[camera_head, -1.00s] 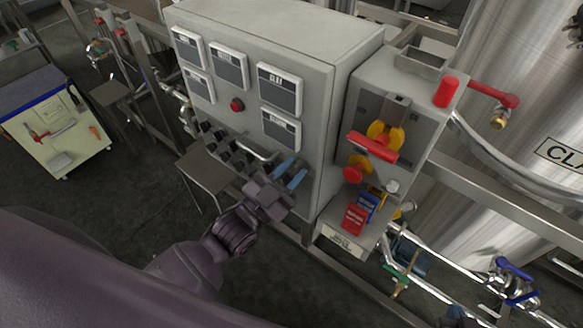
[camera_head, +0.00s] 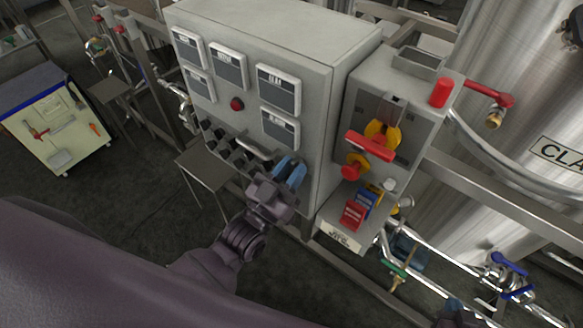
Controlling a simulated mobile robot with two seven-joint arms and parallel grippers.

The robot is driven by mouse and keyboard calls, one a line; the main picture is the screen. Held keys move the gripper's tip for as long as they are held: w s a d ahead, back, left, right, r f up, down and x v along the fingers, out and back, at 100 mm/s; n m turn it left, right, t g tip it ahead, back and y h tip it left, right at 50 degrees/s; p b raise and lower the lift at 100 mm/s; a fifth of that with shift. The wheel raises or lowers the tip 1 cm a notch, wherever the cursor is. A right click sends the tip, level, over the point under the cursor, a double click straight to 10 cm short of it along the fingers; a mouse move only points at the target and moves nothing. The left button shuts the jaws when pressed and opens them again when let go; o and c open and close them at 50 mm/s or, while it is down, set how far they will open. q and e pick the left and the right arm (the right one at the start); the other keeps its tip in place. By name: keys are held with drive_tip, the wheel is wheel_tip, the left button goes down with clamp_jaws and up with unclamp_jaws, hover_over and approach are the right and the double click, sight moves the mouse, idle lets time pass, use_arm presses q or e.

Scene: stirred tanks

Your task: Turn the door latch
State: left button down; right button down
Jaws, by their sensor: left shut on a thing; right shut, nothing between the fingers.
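The grey control cabinet (camera_head: 335,95) stands in the middle, its front panel facing me. A short silver bar, which looks like the door latch (camera_head: 254,149), sits low on that panel. My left gripper (camera_head: 289,169), with blue fingers, is at the right end of this bar, shut on it. The fingers and gripper body cover the grip point, so the exact contact is hidden. My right gripper (camera_head: 456,308) shows only in part at the bottom edge, lower right, away from the cabinet; it is shut and empty.
Black knobs (camera_head: 222,145) line the panel left of the latch. A side box with a red-handled switch (camera_head: 371,146) and red and blue padlocks (camera_head: 354,214) stands close on the right. A small steel table (camera_head: 207,167) is at left. Pipes and a tank (camera_head: 500,130) fill the right.

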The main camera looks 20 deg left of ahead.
use_arm(q)
drive_tip(key=c, duration=1.2)
unclamp_jaws()
drive_tip(key=shift+s+a+f, duration=0.15)
drive_tip(key=shift+s+f, duration=0.1)
drive_tip(key=shift+s, duration=0.15)
drive_tip(key=b+v, duration=0.2)
drive_tip(key=v, duration=0.8)
use_arm(e)
drive_tip(key=shift+w+a+f, duration=0.1)
drive_tip(key=shift+w+f, duration=0.35)
drive_tip(key=shift+f, duration=0.05)
use_arm(q)
drive_tip(key=shift+r, duration=0.1)
use_arm(e)
drive_tip(key=shift+s+f, duration=0.1)
